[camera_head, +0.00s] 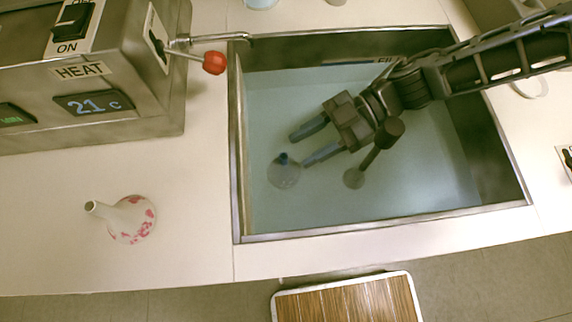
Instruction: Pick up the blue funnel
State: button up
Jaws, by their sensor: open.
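A small, roundish, pale blue-grey thing with a dark blue stub on top (284,174) is in the left part of the sink basin. It is the only thing in view that resembles the blue funnel, but it is too small to make out its exact shape. My gripper (299,150) reaches into the basin from the upper right, with its two fingers apart and pointing left. The lower fingertip is close to the right of the blue-stubbed thing. I cannot tell whether they touch. Nothing shows between the fingers.
The metal sink rim (380,223) surrounds the basin. A white flask with pink marks (133,218) lies on the left counter. A heater box (150,105) with a red-knobbed lever (214,62) stands upper left.

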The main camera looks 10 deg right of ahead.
aim_at(283, 159)
jog(key=p+x, duration=0.1)
jog(key=x, duration=0.4)
jog(key=shift+s+a, duration=0.1)
jog(key=shift+a, duration=0.25)
jog(key=shift+c, duration=0.3)
grip_shut()
